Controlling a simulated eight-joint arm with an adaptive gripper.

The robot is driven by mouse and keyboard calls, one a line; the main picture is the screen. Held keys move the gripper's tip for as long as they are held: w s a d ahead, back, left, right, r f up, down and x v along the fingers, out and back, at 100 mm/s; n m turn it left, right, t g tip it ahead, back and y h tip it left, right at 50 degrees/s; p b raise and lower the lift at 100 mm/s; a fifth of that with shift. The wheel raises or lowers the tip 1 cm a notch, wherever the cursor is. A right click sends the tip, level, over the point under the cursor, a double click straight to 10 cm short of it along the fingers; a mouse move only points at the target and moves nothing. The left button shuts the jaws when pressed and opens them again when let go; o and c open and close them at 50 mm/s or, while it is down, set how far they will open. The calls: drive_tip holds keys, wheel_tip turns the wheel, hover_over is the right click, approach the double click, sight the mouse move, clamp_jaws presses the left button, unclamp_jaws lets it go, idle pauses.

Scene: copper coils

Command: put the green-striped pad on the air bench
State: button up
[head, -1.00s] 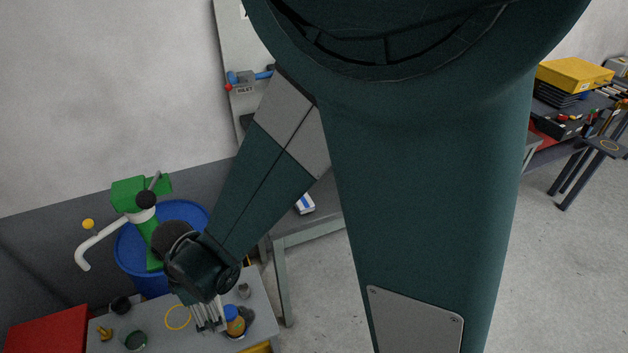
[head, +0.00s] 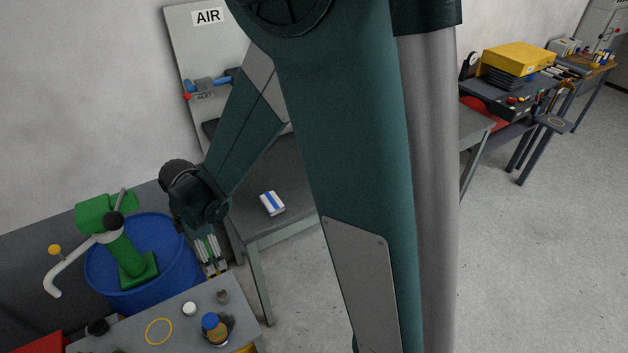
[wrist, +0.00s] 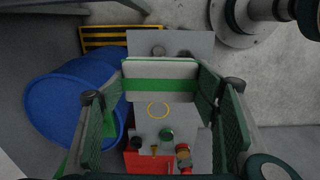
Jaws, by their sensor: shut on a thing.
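The green-striped pad (wrist: 160,84) is pale with a green band across it. In the wrist view it sits between the two fingers of my gripper (wrist: 160,76), which is shut on it. In the head view my gripper (head: 209,252) holds the pad in the air, between the blue drum and the air bench, near the far edge of the small table. The air bench (head: 262,232) is the grey table below the board marked AIR. My arm hides part of its top. A blue-striped white pad (head: 271,203) lies on it.
The small grey table (head: 187,333) holds a yellow ring (head: 159,331), a blue-capped orange jar (head: 215,329), a white round piece (head: 189,308) and other small items. A blue drum (head: 170,265) with a green pump (head: 122,245) stands left. Bare bench top shows around the blue-striped pad.

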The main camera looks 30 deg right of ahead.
wheel_tip(320, 180, up, 4)
drive_tip(key=p, duration=0.2)
hover_over(248, 217)
drive_tip(key=shift+r, duration=0.1)
drive_tip(key=shift+f, duration=3.15)
drive_tip(key=shift+f+b, duration=0.4)
drive_tip(key=shift+f, duration=1.45)
drive_tip(key=shift+f, duration=0.2)
drive_tip(key=o, duration=0.8)
drive_tip(key=shift+c, duration=0.2)
drive_tip(key=shift+r, duration=0.2)
